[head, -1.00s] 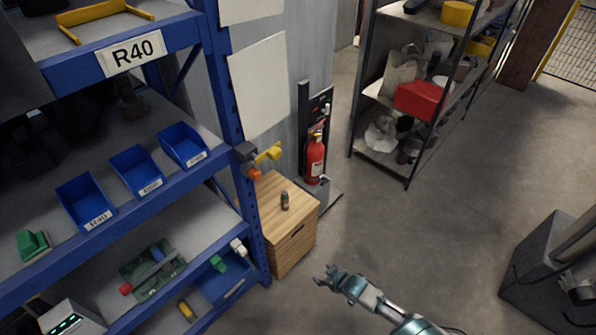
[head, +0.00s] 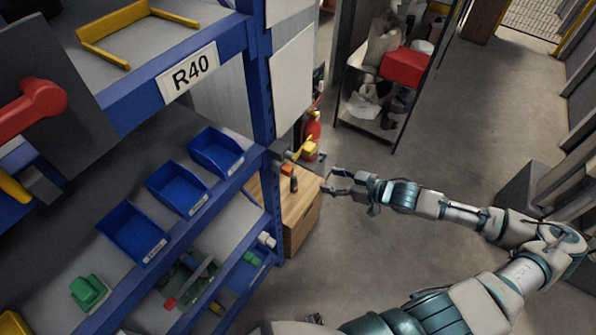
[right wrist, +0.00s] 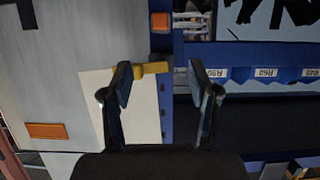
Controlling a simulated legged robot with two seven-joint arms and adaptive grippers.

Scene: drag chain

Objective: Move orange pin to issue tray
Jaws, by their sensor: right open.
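My right gripper (head: 331,183) is open and empty, just right of the shelf's corner post, above the floor by the wooden cabinet. In the right wrist view its open fingers (right wrist: 160,74) face the post, and a yellow part (right wrist: 152,69) shows between them, farther off. A small orange piece (head: 287,170) shows at the post beside a grey block and a yellow handle (head: 305,150); I cannot tell whether it is the orange pin. A blue tray (head: 243,281) is on the lower shelf; no issue tray label is legible. My left gripper is out of view.
The blue shelf rack labelled R40 (head: 189,75) fills the left, with blue bins (head: 130,233) on its middle shelf. The wooden cabinet (head: 302,224) carries a small dark can (head: 294,184). A fire extinguisher (head: 312,130) stands behind.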

